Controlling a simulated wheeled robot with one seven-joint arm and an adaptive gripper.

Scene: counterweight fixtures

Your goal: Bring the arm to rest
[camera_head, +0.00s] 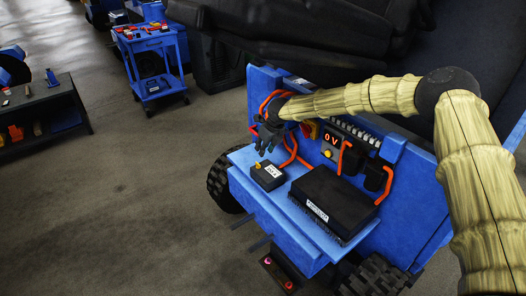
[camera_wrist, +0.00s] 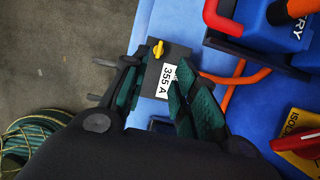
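My arm reaches in from the right in the head view, bent at its elbow. My gripper (camera_head: 266,149) hangs above the left part of a blue cart's shelf (camera_head: 242,187). In the wrist view my gripper (camera_wrist: 160,100) has its dark green finger pads spread apart, with nothing visibly held. A small black box (camera_head: 268,176) with a yellow knob stands on the shelf below the gripper. In the wrist view this box (camera_wrist: 152,76), labelled "355 A", shows between and beyond the fingers.
Orange cables and a "0 V" display (camera_head: 330,139) are close behind the gripper. A blue trolley (camera_head: 152,50) and dark bench (camera_head: 42,115) stand left. The floor between is clear.

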